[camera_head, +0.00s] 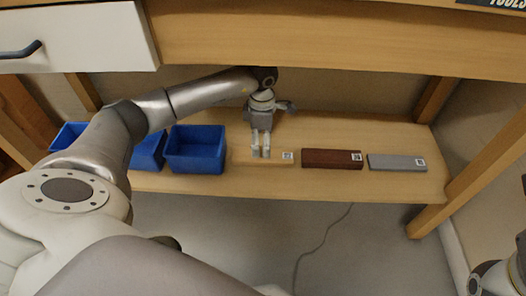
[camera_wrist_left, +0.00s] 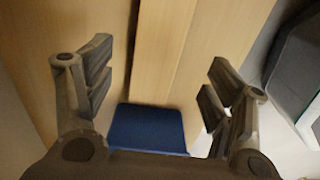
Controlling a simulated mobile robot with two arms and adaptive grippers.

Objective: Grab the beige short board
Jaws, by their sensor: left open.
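My right gripper is not in view; only part of my right arm shows at the lower right edge.
A dark brown board (camera_head: 331,159) and a grey board (camera_head: 397,163) lie to the right on the shelf (camera_head: 400,186). Blue bins (camera_head: 196,150) stand to the left; something blue (camera_wrist_left: 148,128) shows in the wrist view. The bench top (camera_head: 330,40) overhangs the shelf.

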